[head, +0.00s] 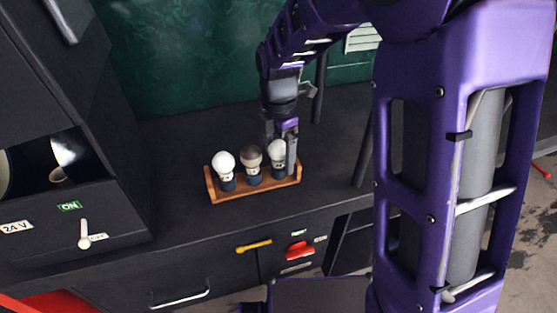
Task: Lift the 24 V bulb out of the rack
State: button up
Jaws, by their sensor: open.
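A wooden rack (213,193) stands on the dark bench top and holds three bulbs upright in a row. The left bulb (223,162) is white, the middle bulb (251,157) is greyish and darker, and the right bulb (277,154) is pale. Each has a small marking on its neck, too small to read, so I cannot tell which is the 24 V one. My gripper (281,148) points down at the right bulb, open, with one finger on its right side and the other partly hidden behind it. I cannot tell whether the fingers touch the glass.
A black cabinet (110,185) at left bears a "24 V" label (15,227), an "ON" label and a pale lever (84,234). Bench top left of the rack is clear.

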jog(key=c, duration=1.4)
jog(key=shift+r, duration=0.1)
notch_tip(320, 180, up, 10)
jog(key=shift+f+p, duration=0.1)
jog(key=shift+p, duration=0.45)
